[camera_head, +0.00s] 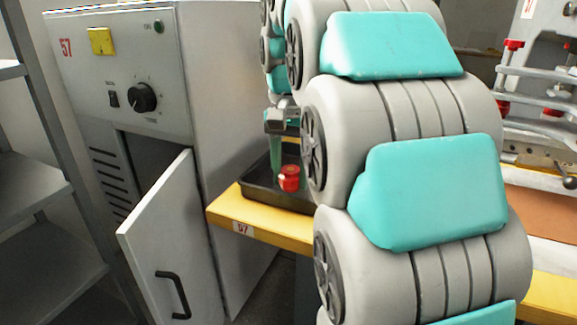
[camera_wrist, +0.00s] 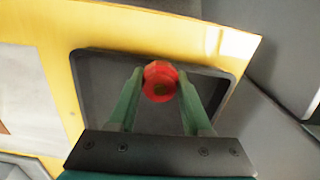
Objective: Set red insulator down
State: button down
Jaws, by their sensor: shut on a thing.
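The red insulator (camera_head: 289,178) is a small red ribbed piece held at the tips of my gripper (camera_head: 281,170). In the wrist view the red insulator (camera_wrist: 159,82) sits between the two green fingers of my gripper (camera_wrist: 160,90), which are shut on it. It is over the dark tray (camera_wrist: 95,80). In the head view the dark tray (camera_head: 262,187) lies on the yellow bench behind the insulator. I cannot tell whether the insulator touches the tray floor. My own arm hides the right part of the tray.
The tray rests near the end of a yellow bench (camera_head: 262,228), labelled 57. A grey cabinet (camera_head: 215,90) with an open door (camera_head: 165,225) stands to the left. A grey shelf (camera_head: 40,180) is at the far left. Red-tipped clamps (camera_head: 513,46) stand at the right.

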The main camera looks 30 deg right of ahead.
jog(key=w+d, duration=0.1)
jog(key=w, duration=0.2)
jog(key=w+d+p, duration=0.1)
jog(key=w+d, duration=0.1)
jog(key=w, duration=0.2)
jog(key=w+d+f, duration=0.1)
jog(key=w, duration=0.2)
jog(key=shift+w+d, duration=0.2)
jog(key=shift+w, duration=0.05)
jog(key=shift+f+p, duration=0.35)
jog(key=shift+f, duration=1.5)
jog(key=shift+f, duration=0.1)
jog(key=shift+c, duration=1.7)
grip_release()
